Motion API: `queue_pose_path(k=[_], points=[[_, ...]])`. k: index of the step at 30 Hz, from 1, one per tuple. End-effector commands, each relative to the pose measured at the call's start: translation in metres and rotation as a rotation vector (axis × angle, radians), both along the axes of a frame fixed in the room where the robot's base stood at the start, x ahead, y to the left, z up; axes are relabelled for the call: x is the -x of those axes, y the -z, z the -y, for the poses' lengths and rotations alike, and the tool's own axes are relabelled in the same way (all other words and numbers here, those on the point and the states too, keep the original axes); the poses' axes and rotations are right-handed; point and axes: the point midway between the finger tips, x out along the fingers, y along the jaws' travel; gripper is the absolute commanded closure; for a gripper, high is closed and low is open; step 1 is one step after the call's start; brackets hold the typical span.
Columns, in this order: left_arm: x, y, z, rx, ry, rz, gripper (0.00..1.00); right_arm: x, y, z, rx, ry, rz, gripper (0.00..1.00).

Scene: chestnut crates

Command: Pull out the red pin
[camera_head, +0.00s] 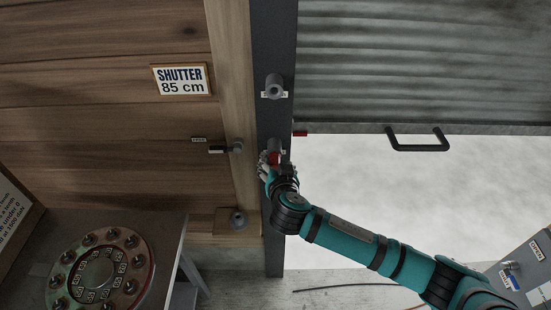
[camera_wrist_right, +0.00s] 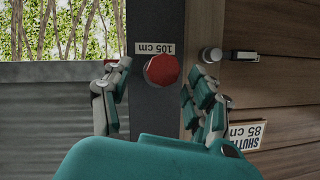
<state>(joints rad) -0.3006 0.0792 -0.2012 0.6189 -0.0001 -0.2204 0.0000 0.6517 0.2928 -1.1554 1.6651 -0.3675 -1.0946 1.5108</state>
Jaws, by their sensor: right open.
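The red pin (camera_wrist_right: 162,70) shows its round red head on the dark upright post (camera_wrist_right: 155,25), beside a label reading 105 cm, upside down in the right wrist view. In the head view part of the pin (camera_head: 275,157) shows, mostly hidden by my gripper. My right gripper (camera_wrist_right: 154,84) is open, with one finger on each side of the red head. I see no finger closed on it. It also shows in the head view (camera_head: 269,164), at the post. My left gripper is not in view.
A raised corrugated shutter (camera_head: 420,60) with a black handle (camera_head: 418,146) hangs right of the post. A wooden wall with a SHUTTER 85 cm sign (camera_head: 182,79) is on the left. A round dial (camera_head: 98,272) sits lower left; a grey box (camera_head: 525,268) lower right.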

Motion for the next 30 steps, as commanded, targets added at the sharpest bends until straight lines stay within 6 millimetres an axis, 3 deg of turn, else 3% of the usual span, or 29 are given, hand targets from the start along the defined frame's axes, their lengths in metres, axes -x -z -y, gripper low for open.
queue_pose_path(k=[6, 16, 27, 30], points=[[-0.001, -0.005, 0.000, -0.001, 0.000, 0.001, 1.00, -0.015, 0.006, -0.002, 0.000, -0.001, 0.000, 0.42], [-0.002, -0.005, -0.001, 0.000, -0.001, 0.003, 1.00, -0.017, 0.007, -0.002, 0.000, -0.001, 0.000, 0.43], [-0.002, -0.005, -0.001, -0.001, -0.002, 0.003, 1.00, -0.017, 0.007, -0.002, 0.000, 0.000, 0.000, 0.91], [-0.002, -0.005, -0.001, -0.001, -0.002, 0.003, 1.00, -0.017, 0.007, -0.002, 0.000, 0.000, 0.000, 1.00]])
